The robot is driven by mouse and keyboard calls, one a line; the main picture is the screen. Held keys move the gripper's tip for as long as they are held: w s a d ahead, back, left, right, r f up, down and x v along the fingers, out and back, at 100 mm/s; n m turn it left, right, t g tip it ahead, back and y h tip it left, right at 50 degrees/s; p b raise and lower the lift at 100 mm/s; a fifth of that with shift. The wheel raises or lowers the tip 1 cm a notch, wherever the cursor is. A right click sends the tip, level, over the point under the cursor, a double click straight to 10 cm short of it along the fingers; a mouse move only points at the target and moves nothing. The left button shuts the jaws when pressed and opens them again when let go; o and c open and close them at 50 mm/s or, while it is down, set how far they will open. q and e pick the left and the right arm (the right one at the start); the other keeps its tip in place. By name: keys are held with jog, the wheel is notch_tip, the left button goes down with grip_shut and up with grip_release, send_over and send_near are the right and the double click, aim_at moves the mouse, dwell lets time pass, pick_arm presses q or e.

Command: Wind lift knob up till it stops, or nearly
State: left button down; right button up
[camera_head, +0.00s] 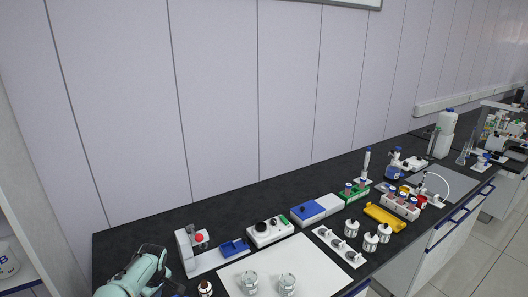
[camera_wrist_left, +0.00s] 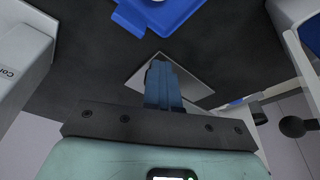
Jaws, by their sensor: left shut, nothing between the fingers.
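A dark round knob (camera_wrist_left: 292,126) shows at the right of the left wrist view, beside a pale housing; I cannot tell for sure that it is the lift knob. In the head view a white upright device with a red part (camera_head: 199,238) stands at the left end of the bench; no lift knob can be made out on it. My left gripper (camera_wrist_left: 163,72) is shut with nothing between its blue fingers, apart from the dark knob. In the head view my left arm enters at the bottom left, close to the white device. My right gripper is out of view.
A blue tray (camera_head: 234,247) and a white box with a black dial (camera_head: 270,231) stand right of the device. Glass jars (camera_head: 287,283) stand on a white mat (camera_head: 318,261). Racks and bottles fill the bench further right. The wall runs close behind.

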pick_arm(q)
jog(key=shift+s+a+f+g, duration=0.3)
jog(key=shift+s+a+f, duration=0.3)
jog(key=shift+s, duration=0.2)
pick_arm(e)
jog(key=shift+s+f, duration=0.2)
pick_arm(q)
jog(key=shift+s+d+f+b, duration=0.1)
jog(key=shift+s+d+b, duration=0.15)
jog(key=shift+b, duration=0.1)
jog(key=shift+w+a+r, duration=0.1)
jog(key=shift+r, duration=0.45)
jog(key=v, duration=0.2)
jog(key=p+v, duration=0.1)
jog(key=w+p+v, duration=0.1)
jog(key=v, duration=0.1)
jog(key=shift+a+r, duration=0.3)
jog(key=shift+r, duration=0.1)
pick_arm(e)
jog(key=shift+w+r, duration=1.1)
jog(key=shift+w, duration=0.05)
pick_arm(q)
jog(key=shift+s, duration=0.1)
